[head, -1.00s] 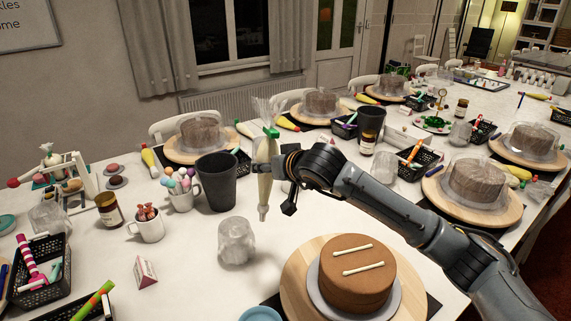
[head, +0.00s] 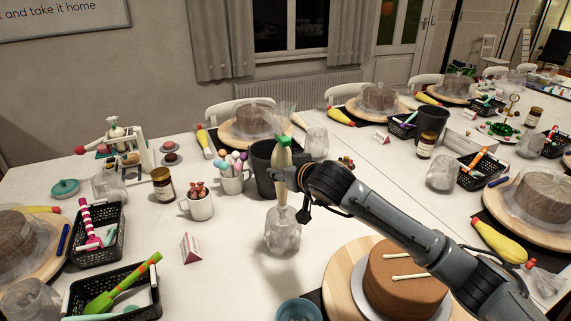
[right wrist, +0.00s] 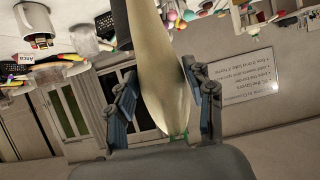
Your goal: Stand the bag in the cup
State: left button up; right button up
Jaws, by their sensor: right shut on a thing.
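My right gripper (head: 293,178) is shut on the cream piping bag (head: 282,168), which hangs upright with its tip down and a green band near its top. The bag also fills the middle of the right wrist view (right wrist: 163,75), between the two finger pads. In the head view, a dark grey cup (head: 263,182) stands behind the bag, partly hidden by it. A clear cup (head: 282,235) stands below and in front, and the bag's lower end overlaps its top in the picture. I cannot tell whether the tip is inside or behind it. My left gripper is not in view.
A mug of cake pops (head: 232,182) and a mug with brown figures (head: 200,208) stand left of the dark cup. A brown cake (head: 400,285) on a wooden turntable is at the front right. Free table lies around the small pink sign (head: 190,248).

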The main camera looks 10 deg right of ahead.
aim_at(284, 203)
notch_tip(284, 203, down, 8)
jog(key=b, duration=0.4)
jog(key=shift+r, duration=0.25)
jog(key=shift+f+b, duration=0.95)
jog(key=shift+b, duration=0.25)
jog(key=shift+f+b, duration=0.55)
jog(key=shift+b, duration=0.05)
jog(key=o, duration=0.8)
jog(key=o, duration=0.3)
